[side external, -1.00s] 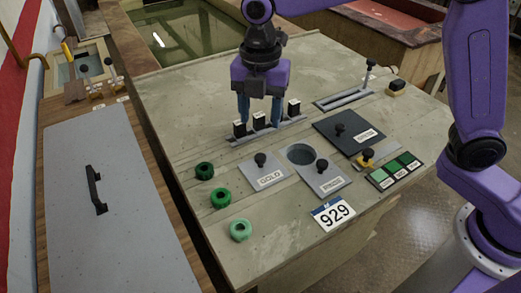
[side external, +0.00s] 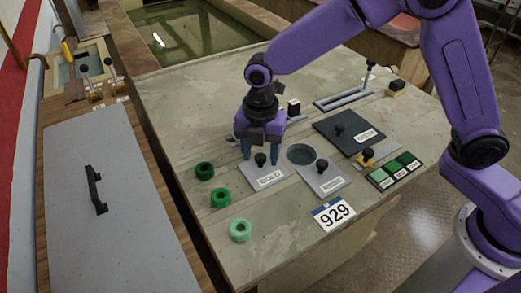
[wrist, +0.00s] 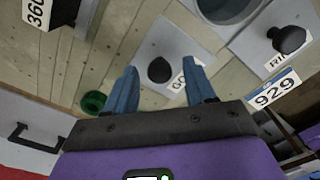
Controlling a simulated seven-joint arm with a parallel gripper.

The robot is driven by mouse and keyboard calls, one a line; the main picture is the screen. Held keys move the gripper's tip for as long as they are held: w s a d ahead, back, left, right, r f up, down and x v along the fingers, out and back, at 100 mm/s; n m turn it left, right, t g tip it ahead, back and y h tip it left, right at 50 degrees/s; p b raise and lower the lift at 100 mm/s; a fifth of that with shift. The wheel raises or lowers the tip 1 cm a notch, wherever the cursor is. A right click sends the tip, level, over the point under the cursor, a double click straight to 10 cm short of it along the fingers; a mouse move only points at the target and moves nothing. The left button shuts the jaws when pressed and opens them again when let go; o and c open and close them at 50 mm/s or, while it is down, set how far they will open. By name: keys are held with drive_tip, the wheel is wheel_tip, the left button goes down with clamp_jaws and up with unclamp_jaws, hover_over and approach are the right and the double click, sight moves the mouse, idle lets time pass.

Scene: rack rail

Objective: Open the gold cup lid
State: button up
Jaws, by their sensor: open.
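The gold cup lid (side external: 265,177) is a light grey plate with black lettering and a black knob (side external: 261,160), lying flat on the worktop. My gripper (side external: 260,157) is open and low over the back of this lid, its two blue fingers to either side of the knob in the side view. In the wrist view the lid (wrist: 182,45) and its knob (wrist: 159,70) show beyond and between the spread fingers (wrist: 165,90). The fingers look empty. I cannot tell whether they have reached the knob's height.
A round open hole (side external: 300,154) and another grey knobbed lid (side external: 324,180) lie just right of the gold lid. A dark knobbed plate (side external: 350,133) is behind them. Green rings (side external: 221,198) stand at left. A 929 label (side external: 333,213) is at the front edge.

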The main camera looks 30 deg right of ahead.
clamp_jaws()
drive_tip(key=s, duration=0.7)
drive_tip(key=shift+s, duration=0.35)
unclamp_jaws()
wheel_tip(320, 180, up, 18)
drive_tip(key=shift+f, duration=0.25)
idle(0.4)
